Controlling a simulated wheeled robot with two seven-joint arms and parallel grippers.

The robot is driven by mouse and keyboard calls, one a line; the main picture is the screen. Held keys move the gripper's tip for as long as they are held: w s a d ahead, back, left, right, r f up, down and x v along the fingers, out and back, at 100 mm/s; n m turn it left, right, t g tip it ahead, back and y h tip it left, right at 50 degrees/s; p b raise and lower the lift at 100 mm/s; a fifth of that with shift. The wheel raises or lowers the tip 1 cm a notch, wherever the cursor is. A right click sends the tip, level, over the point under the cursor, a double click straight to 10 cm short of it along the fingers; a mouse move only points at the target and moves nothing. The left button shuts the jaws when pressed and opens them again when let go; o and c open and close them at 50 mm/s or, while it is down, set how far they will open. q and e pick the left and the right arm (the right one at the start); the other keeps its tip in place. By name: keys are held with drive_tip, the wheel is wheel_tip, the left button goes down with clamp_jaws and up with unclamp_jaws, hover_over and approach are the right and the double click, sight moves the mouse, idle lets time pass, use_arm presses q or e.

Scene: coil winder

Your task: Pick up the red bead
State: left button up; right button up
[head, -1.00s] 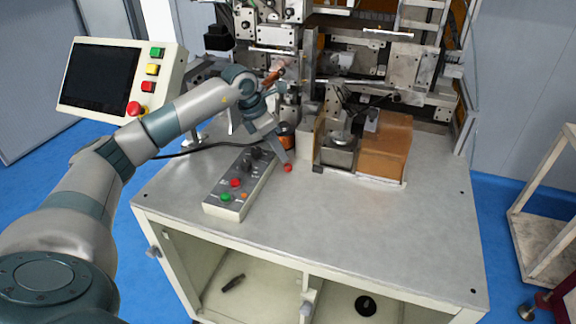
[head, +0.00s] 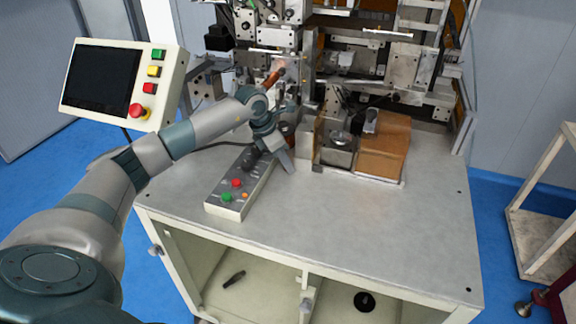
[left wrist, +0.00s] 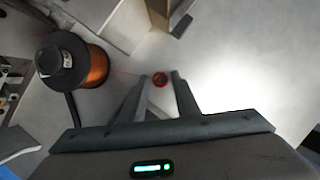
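The red bead (left wrist: 160,79) shows in the left wrist view on the grey tabletop, between the tips of my left gripper's two fingers. A small gap seems to separate it from each finger. My left gripper (left wrist: 161,77) is open. In the head view, my left gripper (head: 287,165) is low over the table, right of the control box, and the bead is hidden there behind it. My right gripper is in neither view.
A copper wire spool with a black top (left wrist: 62,62) stands left of the fingers in the left wrist view. The control box with buttons (head: 240,190) lies beside the gripper. The winder's brown block (head: 383,150) is to the right. The front tabletop (head: 370,215) is clear.

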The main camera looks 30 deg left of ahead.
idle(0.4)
use_arm(q)
clamp_jaws()
drive_tip(key=shift+r, duration=0.1)
